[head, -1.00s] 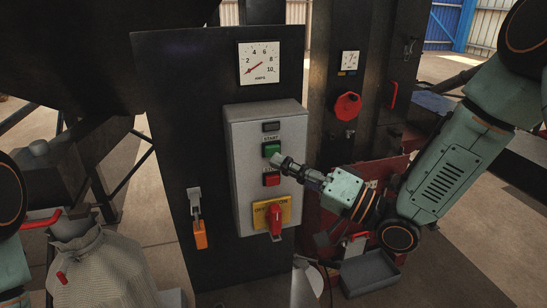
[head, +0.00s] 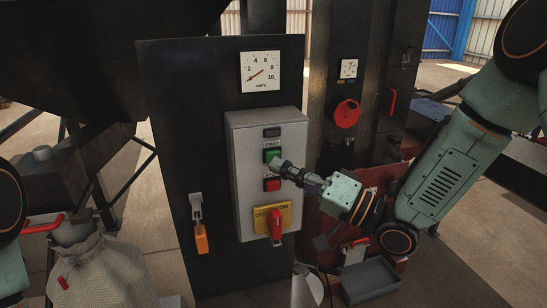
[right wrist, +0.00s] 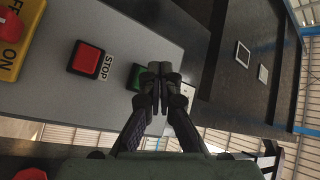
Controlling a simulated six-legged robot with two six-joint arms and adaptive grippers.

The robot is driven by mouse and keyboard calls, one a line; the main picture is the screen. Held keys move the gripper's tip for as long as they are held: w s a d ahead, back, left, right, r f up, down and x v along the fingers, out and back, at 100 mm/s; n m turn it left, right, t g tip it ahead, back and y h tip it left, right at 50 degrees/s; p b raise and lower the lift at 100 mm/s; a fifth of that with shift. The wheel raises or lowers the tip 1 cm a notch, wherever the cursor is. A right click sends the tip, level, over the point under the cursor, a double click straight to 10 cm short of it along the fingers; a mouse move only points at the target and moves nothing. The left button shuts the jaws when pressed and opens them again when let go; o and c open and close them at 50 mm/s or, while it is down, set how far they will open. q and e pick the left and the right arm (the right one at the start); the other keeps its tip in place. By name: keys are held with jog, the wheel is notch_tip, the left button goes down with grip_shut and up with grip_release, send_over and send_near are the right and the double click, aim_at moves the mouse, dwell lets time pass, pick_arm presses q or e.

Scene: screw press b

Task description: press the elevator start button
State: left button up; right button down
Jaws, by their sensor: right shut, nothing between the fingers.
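The green start button (head: 272,155) sits on the grey control box (head: 240,185), under a START label. My right gripper (head: 274,163) is shut and empty, its fingertips at the lower edge of the green button. In the right wrist view the shut fingertips (right wrist: 160,70) overlap the green button (right wrist: 137,77) and hide part of it. I cannot tell whether they touch it. The red stop button (head: 272,184) is just below the fingers, and it also shows in the right wrist view (right wrist: 86,58). My left gripper is not in view.
A red rotary switch (head: 276,224) on a yellow plate (head: 262,216) is low on the box. An ammeter (head: 260,71) is above it. A red knob (head: 347,113) is on the column to the right.

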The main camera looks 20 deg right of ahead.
jog(key=shift+w+f, duration=0.1)
jog(key=shift+w, duration=0.55)
dwell(0.3)
jog(key=shift+s, duration=0.15)
